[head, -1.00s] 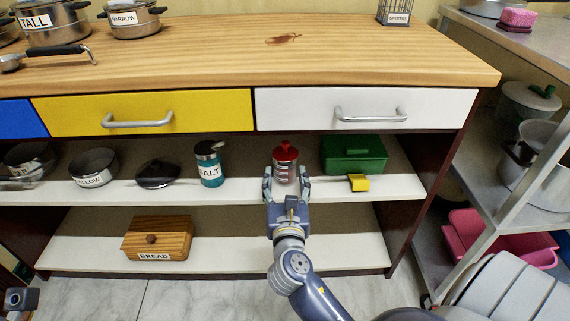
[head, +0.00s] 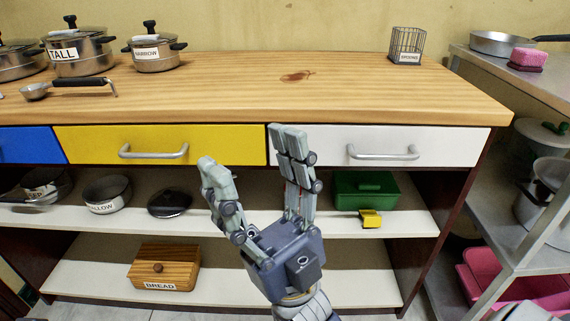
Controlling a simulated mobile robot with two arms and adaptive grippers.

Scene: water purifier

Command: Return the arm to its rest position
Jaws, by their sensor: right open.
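My right gripper (head: 246,152) is up in front of the cabinet, its two fingers spread wide apart and pointing upward. Nothing shows between the fingers. Its fingertips overlap the yellow drawer (head: 90,143) and the white drawer (head: 450,147) in the head view. The red-lidded jar and the salt jar cannot be seen; the gripper covers that part of the upper shelf. My left gripper is not in view.
The wooden counter (head: 220,97) is above the drawers, with labelled pots at left and a wire spoons holder (head: 406,45) at right. The upper shelf holds a green box (head: 365,188) and a yellow item (head: 370,218). A bread box (head: 163,268) sits below.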

